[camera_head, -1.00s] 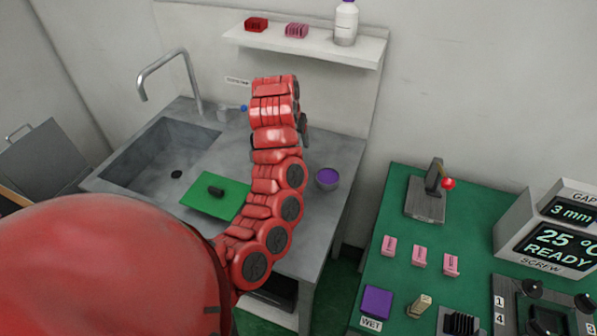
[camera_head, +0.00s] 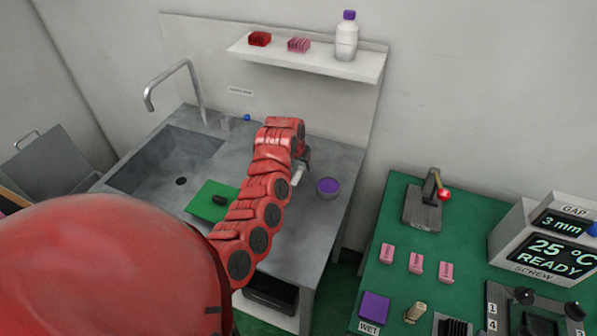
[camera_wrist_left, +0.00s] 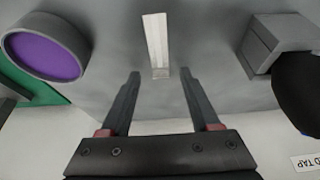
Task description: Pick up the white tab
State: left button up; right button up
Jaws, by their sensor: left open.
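The white tab (camera_wrist_left: 156,40) is a narrow pale strip on the grey counter in the left wrist view. It lies just beyond the fingertips, roughly centred between them. In the head view a small part of it (camera_head: 298,176) shows beside my left gripper (camera_head: 303,160). My left gripper also shows in the left wrist view (camera_wrist_left: 158,74); its two dark fingers are apart with nothing between them. In the head view my red left arm covers part of the counter. My right gripper is not in view.
A cup of purple liquid (camera_head: 328,187) stands right of the gripper. A green mat (camera_head: 207,211) with a dark piece lies left, by the sink (camera_head: 160,165). A grey block (camera_wrist_left: 270,42) is near the gripper. A shelf (camera_head: 310,62) hangs above. A green table (camera_head: 400,260) stands right.

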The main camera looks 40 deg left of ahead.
pick_arm(q)
jog(key=shift+w+f, duration=0.1)
jog(key=shift+f, duration=0.05)
jog(key=c, duration=1)
